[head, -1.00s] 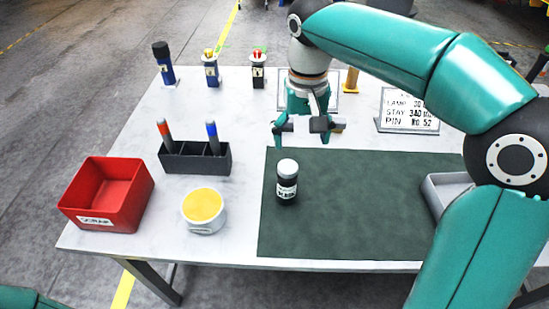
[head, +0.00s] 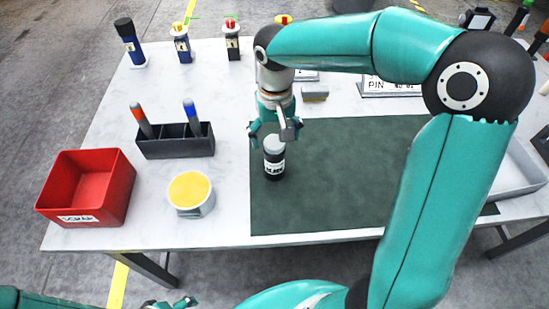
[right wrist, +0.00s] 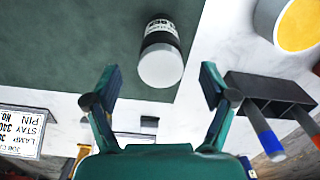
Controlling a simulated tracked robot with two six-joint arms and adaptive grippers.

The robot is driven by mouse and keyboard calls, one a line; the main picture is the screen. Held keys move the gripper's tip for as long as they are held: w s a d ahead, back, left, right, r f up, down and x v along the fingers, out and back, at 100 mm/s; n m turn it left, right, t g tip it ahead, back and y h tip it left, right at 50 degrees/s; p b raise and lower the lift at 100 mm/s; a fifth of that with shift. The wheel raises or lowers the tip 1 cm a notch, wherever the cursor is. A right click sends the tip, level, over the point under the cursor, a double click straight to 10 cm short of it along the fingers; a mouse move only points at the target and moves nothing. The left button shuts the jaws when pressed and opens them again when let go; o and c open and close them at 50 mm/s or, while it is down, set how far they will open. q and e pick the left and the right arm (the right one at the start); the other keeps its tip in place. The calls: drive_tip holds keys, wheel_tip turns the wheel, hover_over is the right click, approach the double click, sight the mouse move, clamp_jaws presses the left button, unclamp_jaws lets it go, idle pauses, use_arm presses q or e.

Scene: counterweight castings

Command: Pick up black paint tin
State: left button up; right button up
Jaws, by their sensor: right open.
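The black paint tin (head: 274,168), a small dark cylinder with a pale lid and a white label, stands upright on the dark green mat (head: 340,190) near its left edge. It also shows in the right wrist view (right wrist: 161,52), lid toward the camera, just beyond the fingertips. My right gripper (head: 273,137) is open and empty, just above and behind the tin; in the right wrist view its fingers (right wrist: 158,88) are spread wide with the tin between their lines. A small part of my left gripper (head: 170,304) shows at the bottom edge; its jaws are unclear.
Left of the mat are a yellow-topped white tub (head: 190,194), a black pen holder (head: 175,141) with two markers, and a red scrap bin (head: 86,187). A grey tray (head: 520,180) is at the right. Small items and a sign stand along the back.

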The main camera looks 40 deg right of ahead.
sight(274, 159)
drive_tip(key=shift+w+f+p, duration=0.2)
drive_tip(key=shift+f+p, duration=0.3)
drive_tip(key=shift+f, duration=2.15)
drive_tip(key=shift+c, duration=0.2)
clamp_jaws()
drive_tip(key=shift+r, duration=0.2)
